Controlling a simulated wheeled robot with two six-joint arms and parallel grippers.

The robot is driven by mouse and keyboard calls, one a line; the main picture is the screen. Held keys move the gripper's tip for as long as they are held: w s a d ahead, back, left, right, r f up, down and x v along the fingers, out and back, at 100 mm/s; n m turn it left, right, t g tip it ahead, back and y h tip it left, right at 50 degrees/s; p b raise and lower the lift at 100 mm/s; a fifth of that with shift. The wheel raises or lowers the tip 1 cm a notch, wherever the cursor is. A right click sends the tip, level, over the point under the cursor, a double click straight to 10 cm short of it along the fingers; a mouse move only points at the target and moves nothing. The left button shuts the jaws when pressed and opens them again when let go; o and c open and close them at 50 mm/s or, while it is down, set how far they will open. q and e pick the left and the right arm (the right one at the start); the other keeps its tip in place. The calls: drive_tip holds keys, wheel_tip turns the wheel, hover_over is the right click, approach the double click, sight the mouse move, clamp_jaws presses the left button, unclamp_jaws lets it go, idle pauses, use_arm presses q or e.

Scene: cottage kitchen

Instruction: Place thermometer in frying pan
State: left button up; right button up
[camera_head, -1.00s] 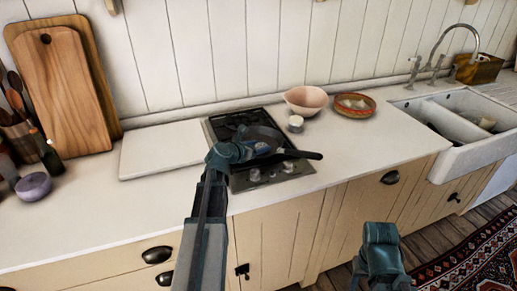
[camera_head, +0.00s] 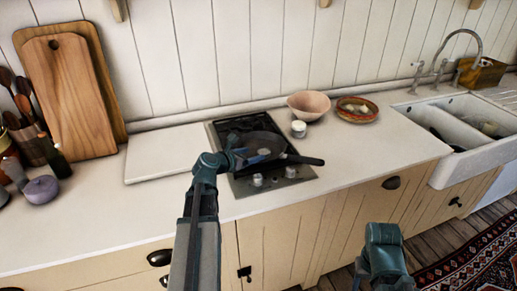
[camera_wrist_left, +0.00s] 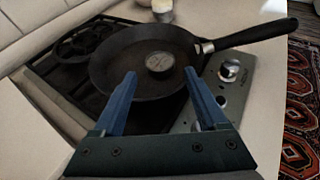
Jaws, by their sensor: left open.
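The frying pan (camera_head: 270,140) is dark and sits on the hob, its handle pointing right. In the left wrist view the frying pan (camera_wrist_left: 120,60) fills the upper middle. The thermometer (camera_wrist_left: 159,62), a small round dial, lies inside the pan on its floor, apart from my fingers. My left gripper (camera_wrist_left: 160,73) is open and empty, its two blue fingers apart at the near side of the pan. In the head view my left gripper (camera_head: 240,159) is at the pan's left near edge. Part of my right arm shows at the bottom, but its gripper does not.
The hob (camera_head: 240,186) has knobs at its front. A small white jar (camera_head: 298,129), a pink bowl (camera_head: 309,106) and a patterned bowl (camera_head: 357,110) stand behind the pan. A white board (camera_head: 160,155) lies left. The counter right of the hob is clear.

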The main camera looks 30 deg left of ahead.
use_arm(q)
drive_tip(key=p+v, duration=0.1)
drive_tip(key=v, duration=0.4)
idle(0.6)
